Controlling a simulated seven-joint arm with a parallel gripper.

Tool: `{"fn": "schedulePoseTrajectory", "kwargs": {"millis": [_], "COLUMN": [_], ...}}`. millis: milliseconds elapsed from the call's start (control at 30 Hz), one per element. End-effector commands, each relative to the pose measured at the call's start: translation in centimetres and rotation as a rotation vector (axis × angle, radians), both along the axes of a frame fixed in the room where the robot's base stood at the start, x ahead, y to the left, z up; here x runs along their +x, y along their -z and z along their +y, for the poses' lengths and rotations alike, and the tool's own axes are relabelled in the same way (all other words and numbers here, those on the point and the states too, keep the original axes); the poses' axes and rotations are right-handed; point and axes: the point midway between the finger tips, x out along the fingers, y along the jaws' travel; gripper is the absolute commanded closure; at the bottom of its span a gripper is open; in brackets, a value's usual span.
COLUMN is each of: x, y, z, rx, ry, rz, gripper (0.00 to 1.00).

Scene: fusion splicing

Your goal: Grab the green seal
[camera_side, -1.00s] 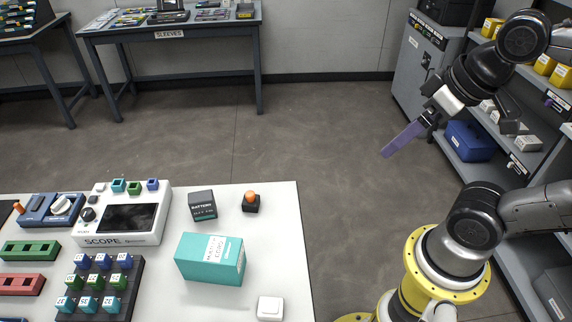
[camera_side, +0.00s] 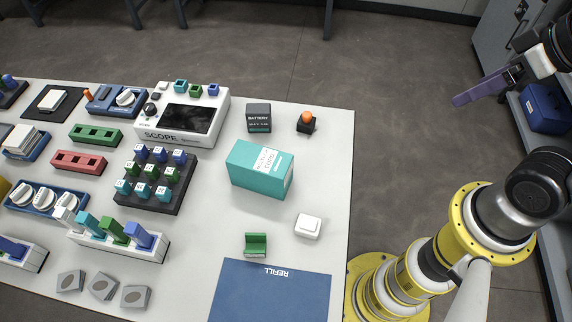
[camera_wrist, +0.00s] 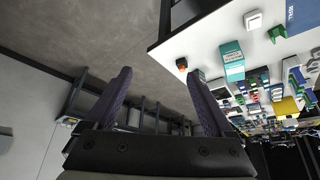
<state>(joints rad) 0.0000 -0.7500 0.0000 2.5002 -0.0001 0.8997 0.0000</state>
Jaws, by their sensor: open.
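Several green things are in view, and I cannot tell for sure which is the seal. A small green piece (camera_side: 256,245) lies alone on the white table at the edge of the blue refill mat; it also shows in the wrist view (camera_wrist: 277,33). Green pegs (camera_side: 158,172) stand in a black block, and a green cap (camera_side: 195,90) sits on the scope. My gripper (camera_side: 462,99), with purple fingers, is raised over the floor, right of the table and away from all of these. In the wrist view its fingers (camera_wrist: 160,75) are apart with nothing between them.
A teal box (camera_side: 262,168), a battery box (camera_side: 259,118), an orange-topped button (camera_side: 306,122) and a white block (camera_side: 308,225) stand on the table's right part. The blue mat (camera_side: 270,292) lies at the front. Racks and the scope (camera_side: 185,122) fill the left.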

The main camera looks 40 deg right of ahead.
Motion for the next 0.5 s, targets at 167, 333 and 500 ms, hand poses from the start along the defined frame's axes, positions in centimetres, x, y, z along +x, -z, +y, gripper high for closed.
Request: {"fn": "schedulePoseTrajectory", "kwargs": {"millis": [167, 333, 500], "x": [0.4, 4.3, 9.8], "y": [-0.3, -2.9, -3.5], "z": [0.0, 0.1, 3.5], "rx": [0.005, 0.013, 0.027], "ry": [0.011, 0.022, -0.089], "rz": [-0.022, -0.129, -0.158], "gripper": [0.12, 0.12, 0.12]}}
